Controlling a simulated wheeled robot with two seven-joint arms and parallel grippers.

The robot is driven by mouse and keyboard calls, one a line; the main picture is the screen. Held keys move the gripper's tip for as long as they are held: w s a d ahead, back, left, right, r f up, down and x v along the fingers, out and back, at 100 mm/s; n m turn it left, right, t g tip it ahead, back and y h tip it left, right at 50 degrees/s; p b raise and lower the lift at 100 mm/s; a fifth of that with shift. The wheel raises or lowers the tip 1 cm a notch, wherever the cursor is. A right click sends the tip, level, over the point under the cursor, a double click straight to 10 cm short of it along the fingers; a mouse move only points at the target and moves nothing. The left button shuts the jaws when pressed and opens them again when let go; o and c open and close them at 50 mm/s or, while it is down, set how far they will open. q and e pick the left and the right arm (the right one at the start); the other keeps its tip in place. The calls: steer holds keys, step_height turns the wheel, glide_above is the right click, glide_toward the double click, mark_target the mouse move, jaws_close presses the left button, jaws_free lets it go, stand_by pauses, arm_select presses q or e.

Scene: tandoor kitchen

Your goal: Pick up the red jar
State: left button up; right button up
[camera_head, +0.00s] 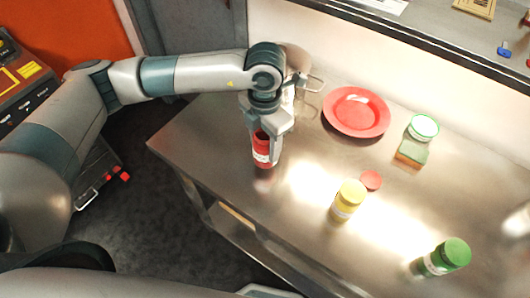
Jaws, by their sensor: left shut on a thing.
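The red jar (262,151) has a pale label and stands upright, or nearly so, at the left part of the steel table (300,222). My left gripper (266,136) comes down over it from above and is shut on its upper part. The gripper fingers hide the jar's top. I cannot tell whether the jar's base touches the table. My right gripper is not in this view.
A red plate (356,111) lies behind. A yellow jar (347,200), a small red disc (371,180), a green jar (446,257), a green-and-brown sponge (411,153) and a white, green-rimmed round item (424,127) are to the right. A metal pot (297,58) is partly hidden behind my arm.

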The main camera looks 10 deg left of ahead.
arm_select(q)
steer(key=s+d+r+b, duration=0.4)
steer(key=d+r, duration=0.3)
steer(key=d, duration=0.4)
steer(key=shift+s+r+b, duration=0.15)
steer(key=shift+r+b, duration=0.15)
steer(key=shift+b, duration=0.1)
steer(key=shift+a+f, duration=0.1)
steer(key=shift+a, duration=0.05)
